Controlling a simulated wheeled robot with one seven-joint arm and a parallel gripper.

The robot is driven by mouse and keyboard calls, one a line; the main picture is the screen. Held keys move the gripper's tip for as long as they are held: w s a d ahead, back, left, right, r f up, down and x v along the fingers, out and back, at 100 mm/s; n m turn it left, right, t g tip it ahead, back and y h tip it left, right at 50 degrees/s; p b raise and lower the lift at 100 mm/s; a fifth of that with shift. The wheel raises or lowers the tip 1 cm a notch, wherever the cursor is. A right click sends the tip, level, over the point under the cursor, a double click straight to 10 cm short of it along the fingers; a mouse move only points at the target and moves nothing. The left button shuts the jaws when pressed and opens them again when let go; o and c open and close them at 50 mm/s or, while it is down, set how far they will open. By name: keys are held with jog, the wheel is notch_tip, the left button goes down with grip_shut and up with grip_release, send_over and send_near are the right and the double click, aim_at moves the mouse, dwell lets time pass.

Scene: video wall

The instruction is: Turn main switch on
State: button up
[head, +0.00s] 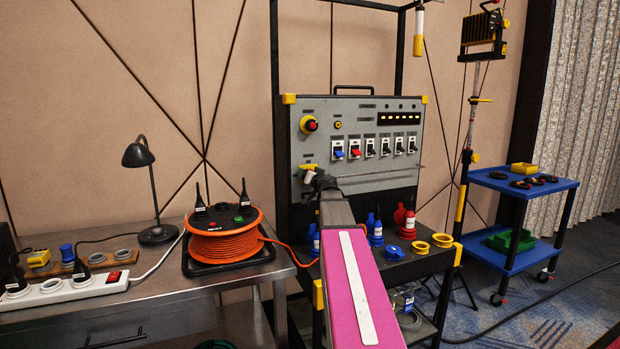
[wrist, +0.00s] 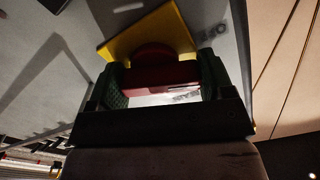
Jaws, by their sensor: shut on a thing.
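The main switch has a yellow plate (wrist: 152,32) and a red handle (wrist: 160,75), seen close up in the wrist view. Lettering that reads like OFF is on the grey panel beside the plate. My gripper (wrist: 163,82) has its two green-padded fingers at the two ends of the red handle and is shut on it. In the head view the yellow plate (head: 308,167) is at the panel's lower left. My gripper (head: 316,178) is up against it there, and my wrist hides most of the handle.
An orange cable reel (head: 226,247) stands on the left table. Blue and red connectors and yellow rings (head: 421,247) lie below the panel.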

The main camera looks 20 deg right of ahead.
jog(key=m, duration=0.7)
jog(key=shift+d+r, duration=0.1)
jog(key=m, duration=0.6)
jog(key=shift+d+m, duration=0.15)
jog(key=shift+m, duration=0.25)
jog(key=o, duration=0.9)
jog(key=s, duration=1.1)
jog(key=shift+d, duration=0.2)
